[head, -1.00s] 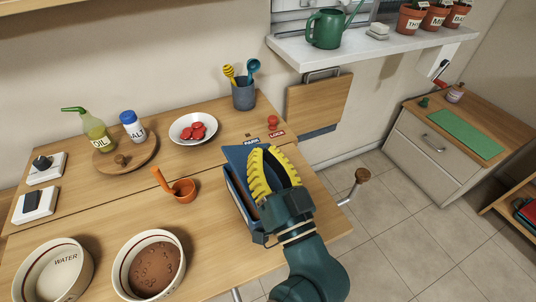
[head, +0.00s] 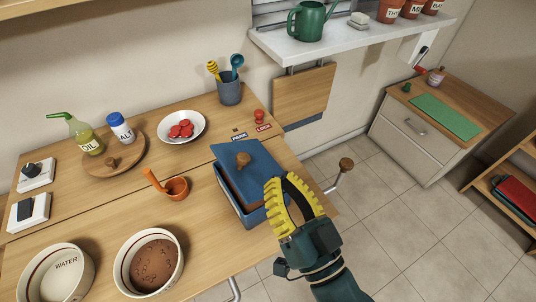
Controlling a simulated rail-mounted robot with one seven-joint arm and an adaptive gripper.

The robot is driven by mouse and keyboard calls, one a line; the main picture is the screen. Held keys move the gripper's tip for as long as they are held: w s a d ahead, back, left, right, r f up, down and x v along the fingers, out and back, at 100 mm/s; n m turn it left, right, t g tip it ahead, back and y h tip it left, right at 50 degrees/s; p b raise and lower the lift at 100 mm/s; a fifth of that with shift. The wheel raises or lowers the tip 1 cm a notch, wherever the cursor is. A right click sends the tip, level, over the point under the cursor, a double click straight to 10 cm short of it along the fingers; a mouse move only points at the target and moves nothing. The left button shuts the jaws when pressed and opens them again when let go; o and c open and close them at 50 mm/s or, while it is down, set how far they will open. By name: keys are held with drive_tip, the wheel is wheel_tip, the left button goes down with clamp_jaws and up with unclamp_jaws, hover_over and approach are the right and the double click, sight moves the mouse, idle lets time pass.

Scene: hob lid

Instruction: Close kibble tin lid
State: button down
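The kibble tin (head: 226,196) is a blue box on the wooden worktop near its right edge. Its blue lid (head: 262,160) carries a round wooden knob (head: 243,160). The lid lies over the back of the tin and appears tilted; a brown area shows near the front rim, and I cannot tell whether it is kibble. My gripper (head: 280,180) has yellow ribbed fingers, open with a dark gap between them and nothing visible inside. It is at the right side of the tin, hiding its right front corner. I cannot tell whether it touches the tin or lid.
An orange scoop cup (head: 177,188) stands left of the tin. A water bowl (head: 55,275) and a brown-filled bowl (head: 150,265) are at the front left. A plate of red pieces (head: 181,127) and a red knob (head: 259,117) are behind. A wooden-knobbed crank (head: 346,164) juts out right.

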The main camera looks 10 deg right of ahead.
wheel_tip(320, 180, up, 6)
drive_tip(key=w+d+n+g+p, duration=0.15)
drive_tip(key=g+p, duration=0.25)
drive_tip(key=p, duration=1.6)
drive_tip(key=g+p, duration=0.4)
drive_tip(key=p, duration=0.3)
hover_over(254, 167)
drive_tip(key=shift+y, duration=0.4)
wheel_tip(254, 167, down, 6)
drive_tip(key=shift+r, duration=0.1)
drive_tip(key=shift+f, duration=0.3)
